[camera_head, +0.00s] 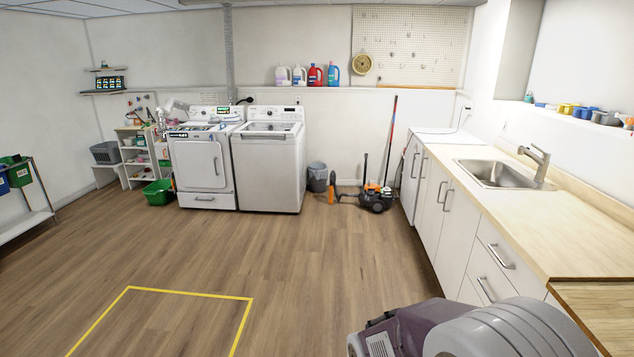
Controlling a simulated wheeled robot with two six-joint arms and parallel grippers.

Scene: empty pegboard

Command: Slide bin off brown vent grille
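No brown vent grille can be made out on the floor in the head view. Several bins show, and I cannot tell which one the task means. A dark grey waste bin (318,178) stands on the floor between the white washer and the cleaning tools. A green bin (158,193) with items in it sits on the floor in front of the small white shelf. A grey basket (105,153) rests on a low stand by the left wall. Neither of my grippers is in view.
A white dryer (202,165) and washer (268,160) stand at the back. An orange-and-black machine (377,198) is on the floor near the counter (500,205) with a sink. A yellow floor outline (190,293) lies front left. The middle floor is clear.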

